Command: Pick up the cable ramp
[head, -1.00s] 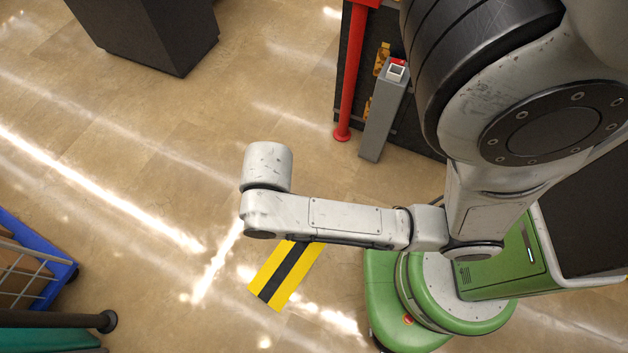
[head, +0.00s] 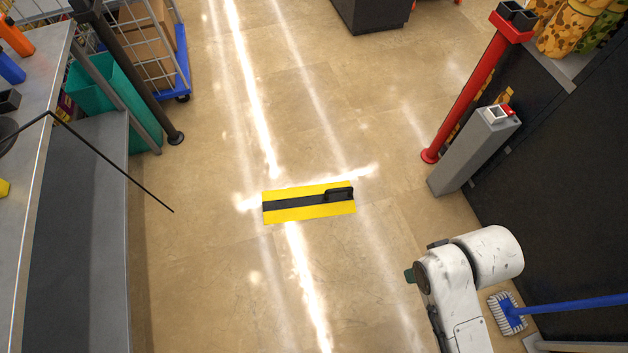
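The cable ramp (head: 300,209) lies flat on the tiled floor near the middle of the head view. It is a yellow rectangular piece with a black stripe along its length and a black handle at its right end. Nothing covers it. My arm shows at the lower right, well apart from the ramp. I cannot make out my gripper or its fingers in this view.
A grey metal bench (head: 80,230) runs along the left, with a thin black rod sticking out over the floor. A red post (head: 468,98), a grey post (head: 470,150) and a blue-handled brush (head: 507,314) are at the right. The floor around the ramp is clear.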

